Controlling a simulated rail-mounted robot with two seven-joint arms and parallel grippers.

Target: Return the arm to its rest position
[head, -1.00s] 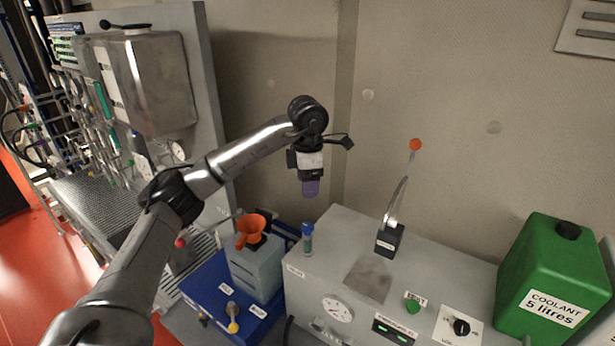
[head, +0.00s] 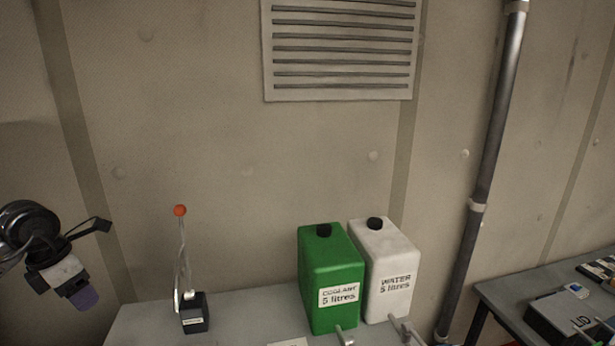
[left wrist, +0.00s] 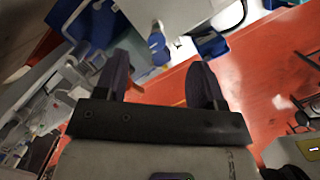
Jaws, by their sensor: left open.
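My left gripper (head: 84,298) hangs at the left edge of the head view, with purple fingers pointing down. It is clear of the bench and holds nothing. In the left wrist view its two dark fingers (left wrist: 159,62) are spread apart. Most of the left arm is outside the head view. My right gripper is not in view.
A lever with an orange ball (head: 180,211) stands on the grey bench (head: 245,315). A green coolant can (head: 330,275) and a white water can (head: 387,270) stand farther right. A pipe (head: 487,180) runs up the wall. A second table (head: 500,291) is at right.

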